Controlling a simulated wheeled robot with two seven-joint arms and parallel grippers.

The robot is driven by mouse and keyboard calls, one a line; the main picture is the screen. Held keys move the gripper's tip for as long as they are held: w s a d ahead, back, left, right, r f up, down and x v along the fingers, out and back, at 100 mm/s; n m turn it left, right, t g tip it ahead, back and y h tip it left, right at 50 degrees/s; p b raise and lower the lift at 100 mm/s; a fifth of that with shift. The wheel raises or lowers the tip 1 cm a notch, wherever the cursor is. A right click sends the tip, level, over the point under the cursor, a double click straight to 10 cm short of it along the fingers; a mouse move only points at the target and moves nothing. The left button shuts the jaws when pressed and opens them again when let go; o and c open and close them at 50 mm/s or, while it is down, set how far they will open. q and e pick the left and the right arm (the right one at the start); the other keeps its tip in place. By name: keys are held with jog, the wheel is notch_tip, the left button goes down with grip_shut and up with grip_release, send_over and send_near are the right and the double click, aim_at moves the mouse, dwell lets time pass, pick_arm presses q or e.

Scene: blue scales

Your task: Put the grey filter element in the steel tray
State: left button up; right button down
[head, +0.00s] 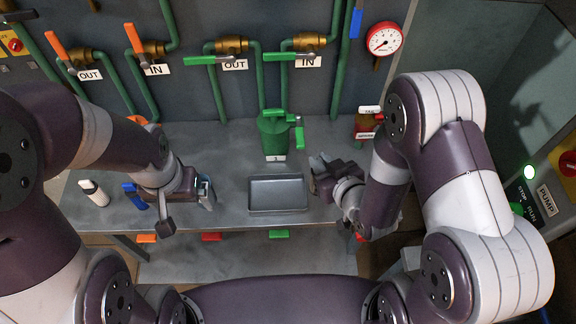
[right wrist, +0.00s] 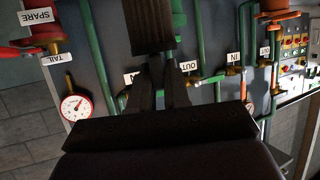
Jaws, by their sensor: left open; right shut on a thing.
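The steel tray (head: 277,197) lies on the grey bench, and its visible inside is empty. My right gripper (head: 322,178) is just right of the tray, above the bench. In the right wrist view, its fingers (right wrist: 160,78) are shut on a dark, ribbed cylinder, the grey filter element (right wrist: 150,25), whose top is cut off by the frame edge. In the head view the gripper largely hides the element. My left gripper (head: 188,205) is open, left of the tray.
A green filter housing (head: 273,138) with green handles stands behind the tray. A white bottle-like object (head: 93,192) and a blue item (head: 135,196) are at the bench's left. Pipes with valves and a red-rimmed gauge (head: 384,39) line the back wall.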

pick_arm(q)
jog(key=shift+s+r+p, duration=0.25)
jog(key=shift+r+p, duration=0.2)
jog(key=shift+r, duration=0.1)
jog(key=shift+s+r+p, duration=0.25)
jog(key=shift+r+p, duration=0.2)
jog(key=shift+r, duration=0.05)
pick_arm(e)
jog(key=w+a+f, duration=0.4)
jog(key=a+f, duration=0.6)
jog(key=f, duration=0.1)
jog(key=shift+a, duration=0.2)
pick_arm(q)
jog(key=shift+f, duration=0.1)
pick_arm(e)
jog(key=shift+w+f, duration=0.1)
jog(key=c, duration=1.5)
grip_release()
jog(key=shift+f, duration=0.1)
jog(key=o, duration=0.4)
pick_arm(q)
jog(key=shift+s, duration=0.1)
